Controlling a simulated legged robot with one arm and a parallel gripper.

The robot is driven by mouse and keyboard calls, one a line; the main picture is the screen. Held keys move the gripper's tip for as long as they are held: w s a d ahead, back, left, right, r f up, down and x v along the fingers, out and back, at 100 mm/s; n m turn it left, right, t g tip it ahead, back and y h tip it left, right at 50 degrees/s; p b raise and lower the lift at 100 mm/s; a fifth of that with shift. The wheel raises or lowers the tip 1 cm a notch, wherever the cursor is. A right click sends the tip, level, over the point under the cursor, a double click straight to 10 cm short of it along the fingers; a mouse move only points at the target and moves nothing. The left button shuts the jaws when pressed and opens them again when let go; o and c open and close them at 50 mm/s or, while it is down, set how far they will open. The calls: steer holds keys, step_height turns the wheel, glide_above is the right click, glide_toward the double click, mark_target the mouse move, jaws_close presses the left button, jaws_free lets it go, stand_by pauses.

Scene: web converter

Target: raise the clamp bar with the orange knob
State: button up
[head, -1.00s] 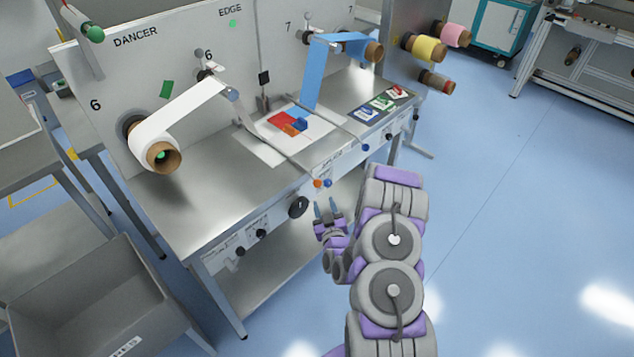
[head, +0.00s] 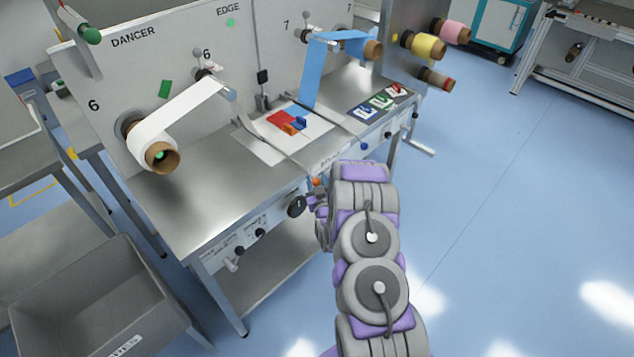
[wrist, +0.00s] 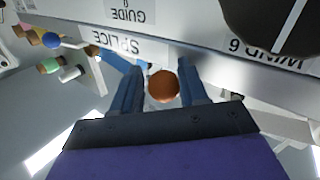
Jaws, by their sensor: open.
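The orange knob (head: 316,182) sits at the front end of the thin clamp bar (head: 266,138), which lies low across the steel table toward its front edge. In the wrist view, the orange knob (wrist: 163,87) shows between the two blue fingers of my gripper (wrist: 159,72), with a visible gap on both sides. My gripper is open and holds nothing. In the head view, my gripper (head: 317,198) is just below the knob at the table's front edge. My arm hides part of it there, so its fingertips are unclear.
A second bar ends in a blue knob (head: 365,146) farther right. A black handwheel (head: 297,206) is close left of my gripper. The table front (head: 255,228) carries labels and small knobs. A white roll (head: 160,155) hangs left. The floor (head: 510,220) on the right is clear.

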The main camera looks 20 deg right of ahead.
steer(key=shift+a, duration=0.3)
steer(key=shift+c, duration=0.8)
jaws_close()
steer(key=shift+r, duration=0.1)
